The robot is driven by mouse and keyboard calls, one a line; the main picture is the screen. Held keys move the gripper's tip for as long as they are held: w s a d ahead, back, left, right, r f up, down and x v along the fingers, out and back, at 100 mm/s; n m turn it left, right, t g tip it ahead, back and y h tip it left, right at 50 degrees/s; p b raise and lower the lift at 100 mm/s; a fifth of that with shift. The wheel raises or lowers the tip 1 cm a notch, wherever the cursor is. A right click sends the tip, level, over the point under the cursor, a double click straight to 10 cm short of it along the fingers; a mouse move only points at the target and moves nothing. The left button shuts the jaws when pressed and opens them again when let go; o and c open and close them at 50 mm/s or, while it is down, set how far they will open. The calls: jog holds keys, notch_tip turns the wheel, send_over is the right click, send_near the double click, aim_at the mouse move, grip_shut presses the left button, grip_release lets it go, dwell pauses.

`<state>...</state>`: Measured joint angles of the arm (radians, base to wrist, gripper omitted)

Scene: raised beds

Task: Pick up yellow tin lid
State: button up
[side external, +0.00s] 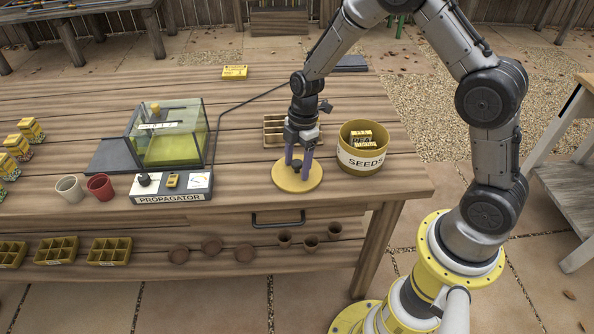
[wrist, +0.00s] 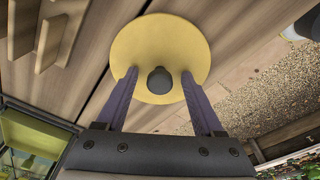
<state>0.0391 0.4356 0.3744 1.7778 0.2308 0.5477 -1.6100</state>
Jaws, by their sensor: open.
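My gripper (side external: 298,166) points down over the lid. In the wrist view my gripper (wrist: 158,78) is open, with one purple finger on each side of the knob and a gap on both sides. I cannot tell whether the fingertips touch the lid.
The open seeds tin (side external: 362,160) holds packets, just right of the lid. A wooden divided tray (side external: 272,130) stands behind my gripper. The propagator (side external: 170,186) and two pots (side external: 100,188) are to the left. The table's front edge is close to the lid.

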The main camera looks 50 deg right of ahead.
grip_shut()
dwell(0.3)
